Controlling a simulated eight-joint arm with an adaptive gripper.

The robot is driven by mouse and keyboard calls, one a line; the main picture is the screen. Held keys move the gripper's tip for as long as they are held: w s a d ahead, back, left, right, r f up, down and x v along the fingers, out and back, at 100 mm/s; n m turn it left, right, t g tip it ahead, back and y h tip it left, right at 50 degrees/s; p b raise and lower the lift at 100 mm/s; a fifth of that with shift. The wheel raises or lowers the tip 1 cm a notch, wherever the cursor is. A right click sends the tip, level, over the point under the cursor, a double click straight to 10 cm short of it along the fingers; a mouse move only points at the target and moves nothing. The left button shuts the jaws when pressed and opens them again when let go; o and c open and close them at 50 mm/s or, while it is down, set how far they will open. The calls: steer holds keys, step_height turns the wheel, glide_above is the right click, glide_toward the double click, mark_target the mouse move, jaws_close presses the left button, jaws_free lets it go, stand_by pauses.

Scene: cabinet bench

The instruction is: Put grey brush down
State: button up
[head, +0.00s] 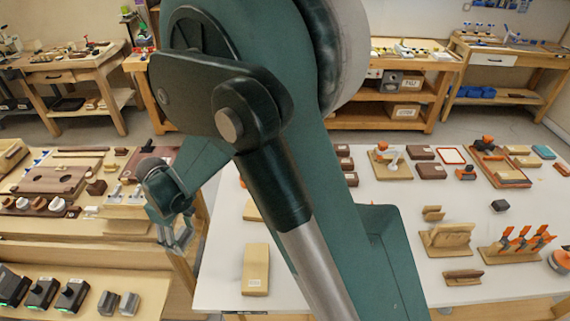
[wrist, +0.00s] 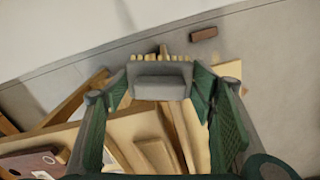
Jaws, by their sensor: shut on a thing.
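The grey brush (wrist: 160,82) is a grey block with pale bristles along its far edge, seen in the wrist view. My gripper (wrist: 162,88) has its green-padded fingers on either side of the brush and is shut on it. In the head view my gripper (head: 178,238) hangs at the left, over the right part of the wooden bench (head: 98,257) and near the gap beside the white table. The brush is too small there to make out clearly. In the wrist view, wooden surfaces and pieces lie below the brush, which looks apart from them.
Black devices (head: 72,297) and two grey blocks (head: 128,304) stand on the bench's front shelf. Wooden parts and a brown board (head: 48,180) crowd its back. The white table (head: 225,270) holds a tan box (head: 256,270) and wooden stands (head: 447,240). My arm hides its middle.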

steer(key=w+d+r+m+p, duration=0.1)
steer(key=w+d+r, duration=0.1)
steer(key=w+d, duration=0.3)
steer(key=w+d+r+m+p, duration=0.1)
steer(key=w+d+r+m, duration=0.1)
steer(key=w+d, duration=0.4)
steer(key=w+d+r+m, duration=0.1)
steer(key=w+d, duration=0.4)
steer(key=d, duration=0.8)
steer(key=shift+w+d+r+m+p, duration=0.1)
steer(key=shift+w+r+m+p, duration=0.3)
steer(key=shift+m, duration=0.1)
steer(key=w+d+r+m+p, duration=0.1)
steer(key=w+d+r+m, duration=0.2)
steer(key=d, duration=1.7)
steer(key=w+d+m+p, duration=0.1)
steer(key=w+d+m, duration=0.3)
steer(key=d, duration=1.7)
steer(key=s+d, duration=0.3)
steer(key=d, duration=1.1)
steer(key=s+d+m+b, duration=0.1)
steer(key=s+d, duration=0.3)
steer(key=d, duration=1.1)
steer(key=s+d+m, duration=0.1)
steer(key=s+d, duration=0.3)
steer(key=d, duration=1)
steer(key=shift+s+d, duration=0.15)
steer(key=shift+d, duration=0.15)
